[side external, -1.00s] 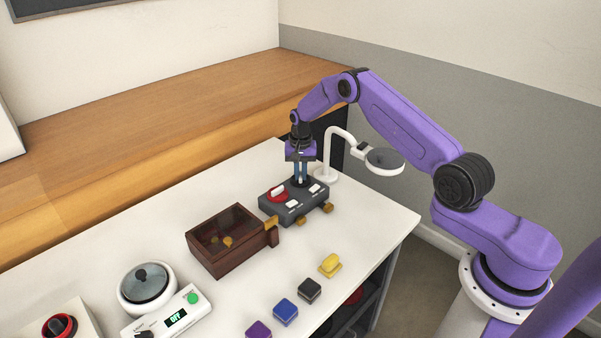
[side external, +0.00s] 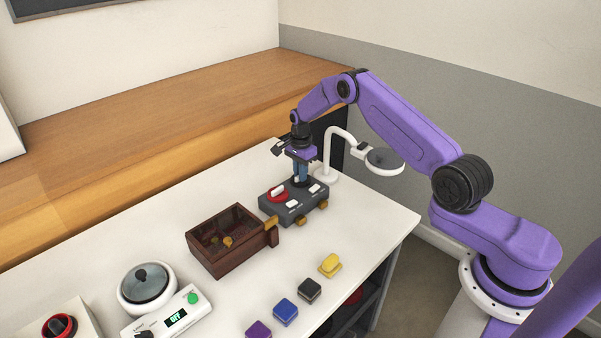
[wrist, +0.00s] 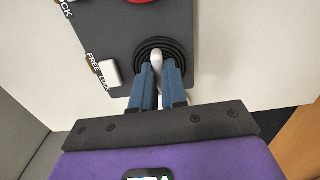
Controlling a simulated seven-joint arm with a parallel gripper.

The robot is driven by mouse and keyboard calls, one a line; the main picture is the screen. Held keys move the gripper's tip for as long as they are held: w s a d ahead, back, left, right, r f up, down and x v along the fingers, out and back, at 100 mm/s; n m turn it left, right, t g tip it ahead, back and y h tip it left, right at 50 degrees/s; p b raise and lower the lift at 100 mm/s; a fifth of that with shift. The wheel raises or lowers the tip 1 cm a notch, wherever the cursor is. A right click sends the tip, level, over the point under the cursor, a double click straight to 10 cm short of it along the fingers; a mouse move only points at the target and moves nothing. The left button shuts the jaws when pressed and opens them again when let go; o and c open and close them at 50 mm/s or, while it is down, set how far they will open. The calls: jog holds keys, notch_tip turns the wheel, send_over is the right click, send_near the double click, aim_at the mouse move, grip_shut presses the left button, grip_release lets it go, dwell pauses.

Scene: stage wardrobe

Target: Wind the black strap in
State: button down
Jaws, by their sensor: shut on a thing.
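A dark grey box (side external: 281,208) stands on the white table, with a red round reel (side external: 276,194) on its left and white switches on top. In the wrist view, the black strap (wrist: 138,49) shows as concentric dark rings on the box (wrist: 105,30), around a white knob (wrist: 155,57). My gripper (side external: 300,182) points down over this black reel. In the wrist view, my blue fingers (wrist: 159,68) are shut on the white knob. A white switch (wrist: 109,72) beside the reel is marked FREE and LOCK. The fingers hide part of the rings.
A white stand with a round lens (side external: 384,161) is close behind the box, right of my gripper. Yellow (side external: 330,265), black (side external: 309,290) and blue (side external: 285,313) blocks lie in front. Gold-coloured tabs (side external: 300,221) show at the box's front edge.

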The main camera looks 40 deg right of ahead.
jog(key=shift+m, duration=0.3)
jog(key=c, duration=1.2)
grip_release()
jog(key=shift+o, duration=0.2)
notch_tip(320, 180, up, 18)
jog(key=shift+f, duration=0.25)
